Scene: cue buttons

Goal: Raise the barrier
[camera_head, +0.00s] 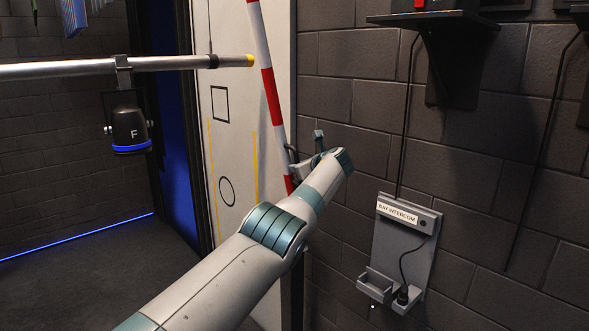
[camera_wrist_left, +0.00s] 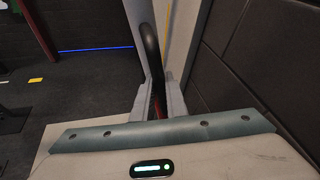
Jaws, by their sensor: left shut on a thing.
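The barrier (camera_head: 268,85) is a red and white striped pole in the head view. It stands steeply, its top leaning slightly left, in front of a pale panel. Its lower end is partly hidden by my left arm. My left gripper (camera_head: 303,167) is beside the lower part of the pole. In the left wrist view the gripper (camera_wrist_left: 156,100) is shut on a dark curved handle (camera_wrist_left: 150,50), which rises between its fingers. The handle's lower part is hidden. My right gripper is in neither view.
A bay intercom (camera_head: 408,235) with a small cradle hangs on the dark brick wall at right. A shelf (camera_head: 440,19) sticks out above it. A metal rail (camera_head: 80,68) carries a black lamp marked F (camera_head: 130,127) at left. The pale panel (camera_head: 228,125) stands behind the pole.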

